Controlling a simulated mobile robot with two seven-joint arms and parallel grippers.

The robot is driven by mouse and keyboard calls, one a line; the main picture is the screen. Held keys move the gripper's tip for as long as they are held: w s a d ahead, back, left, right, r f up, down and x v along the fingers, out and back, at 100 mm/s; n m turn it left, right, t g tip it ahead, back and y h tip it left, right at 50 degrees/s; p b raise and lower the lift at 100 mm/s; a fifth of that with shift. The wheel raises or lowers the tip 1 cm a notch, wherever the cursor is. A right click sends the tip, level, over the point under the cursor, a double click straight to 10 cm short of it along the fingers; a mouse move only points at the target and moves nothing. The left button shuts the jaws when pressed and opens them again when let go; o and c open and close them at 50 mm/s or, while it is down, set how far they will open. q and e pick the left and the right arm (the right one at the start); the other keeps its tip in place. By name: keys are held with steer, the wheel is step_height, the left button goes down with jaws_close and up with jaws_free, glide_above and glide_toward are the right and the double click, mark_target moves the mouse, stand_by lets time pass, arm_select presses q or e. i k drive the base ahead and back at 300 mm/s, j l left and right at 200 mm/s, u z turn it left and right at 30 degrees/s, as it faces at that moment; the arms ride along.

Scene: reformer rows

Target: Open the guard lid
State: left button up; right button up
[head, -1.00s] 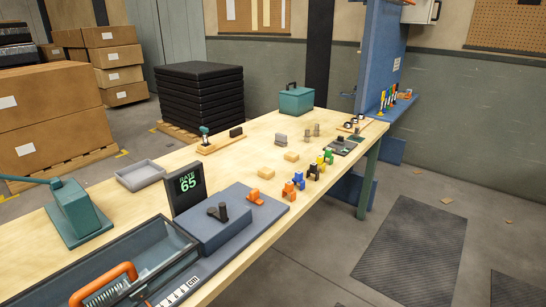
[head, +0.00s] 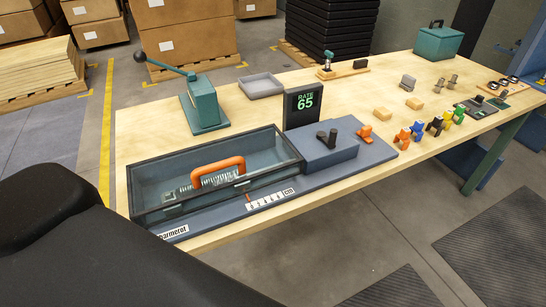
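The guard lid (head: 262,189) is a clear cover with a dark frame over the long trough at the left of the blue-grey device (head: 318,182). It appears closed. An orange handle (head: 218,170) arches up at the trough, and a pale coil or spring shows through the clear cover beneath it. A scale marked in cm runs along the front of the base. A black arm part of mine fills the lower left corner. Neither gripper shows in the view.
A green lever press (head: 203,102) and a grey tray (head: 261,86) are behind the trough. Coloured clips and wooden blocks (head: 382,114) lie to the right. The floor in front of the table is clear apart from dark mats.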

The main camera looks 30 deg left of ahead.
mark_target(196, 175)
steer(key=u, duration=1.45)
steer(key=k+l+z, duration=0.1)
steer(key=z, duration=0.2)
